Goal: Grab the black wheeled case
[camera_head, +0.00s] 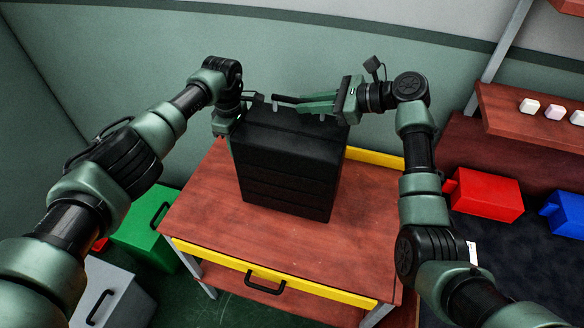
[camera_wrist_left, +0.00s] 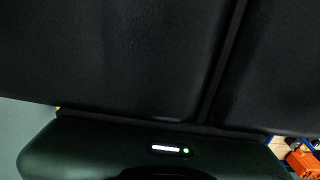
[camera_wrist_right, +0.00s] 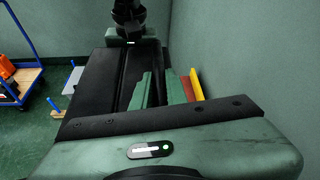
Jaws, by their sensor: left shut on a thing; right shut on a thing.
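The black wheeled case (camera_head: 288,168) stands upright on the wooden table in the head view. My left gripper (camera_head: 228,122) is at its upper left edge and shut on the case; its fingertips are largely hidden. In the left wrist view the dark case (camera_wrist_left: 110,55) fills most of the picture. My right gripper (camera_head: 305,103) is at the top of the case, its green fingers pointing left across it, shut on the case. In the right wrist view the fingers (camera_wrist_right: 153,90) reach over the dark top of the case (camera_wrist_right: 103,85). The exact grip contact is unclear.
The wooden table (camera_head: 200,205) has yellow edges and bare room around the case. A green wall stands close behind. A green box (camera_head: 143,228) and a grey box (camera_head: 105,295) are at left; a red bin (camera_head: 487,193) and a blue bin (camera_head: 566,213) are at right.

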